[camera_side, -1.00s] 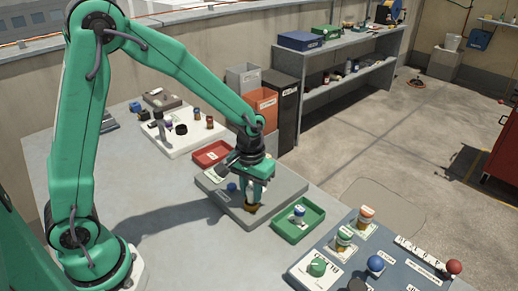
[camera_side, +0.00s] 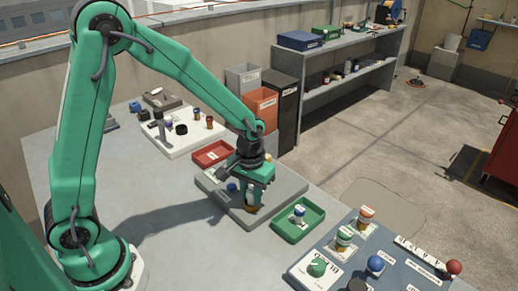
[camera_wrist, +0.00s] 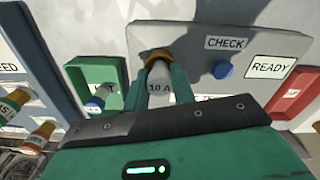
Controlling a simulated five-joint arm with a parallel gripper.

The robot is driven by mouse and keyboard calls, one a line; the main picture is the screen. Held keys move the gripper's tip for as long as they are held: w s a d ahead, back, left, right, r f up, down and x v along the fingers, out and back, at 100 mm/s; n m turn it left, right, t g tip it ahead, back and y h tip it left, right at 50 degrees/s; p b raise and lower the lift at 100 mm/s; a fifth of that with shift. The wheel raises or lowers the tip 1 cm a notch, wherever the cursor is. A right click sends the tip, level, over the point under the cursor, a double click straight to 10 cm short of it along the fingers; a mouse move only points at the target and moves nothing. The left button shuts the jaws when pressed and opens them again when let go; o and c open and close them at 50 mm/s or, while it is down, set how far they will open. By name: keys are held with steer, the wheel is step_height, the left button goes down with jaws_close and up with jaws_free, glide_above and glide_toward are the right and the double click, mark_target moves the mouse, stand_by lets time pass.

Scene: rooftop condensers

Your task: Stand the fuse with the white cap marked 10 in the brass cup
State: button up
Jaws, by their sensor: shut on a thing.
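My gripper (camera_wrist: 163,73) is shut on the fuse with the white cap marked 10 A (camera_wrist: 160,88), which shows between the fingers in the wrist view. The brass cup (camera_wrist: 158,54) shows just beyond the cap, on the grey plate. In the side view my gripper (camera_side: 254,192) points down over the brass cup (camera_side: 251,210), with its fingertips close to it. The fuse's lower end is hidden, so I cannot tell how far it is inside the cup.
A blue button (camera_wrist: 222,69) is on the grey plate (camera_side: 285,187). A green tray (camera_side: 288,234) holds a blue-and-white fuse (camera_side: 299,211). A red tray (camera_side: 212,154) lies on the other side.

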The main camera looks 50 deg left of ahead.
steer(key=o, duration=1)
steer(key=shift+o, duration=0.2)
step_height(320, 180, up, 7)
steer(key=shift+f, duration=0.15)
steer(key=shift+r, duration=0.5)
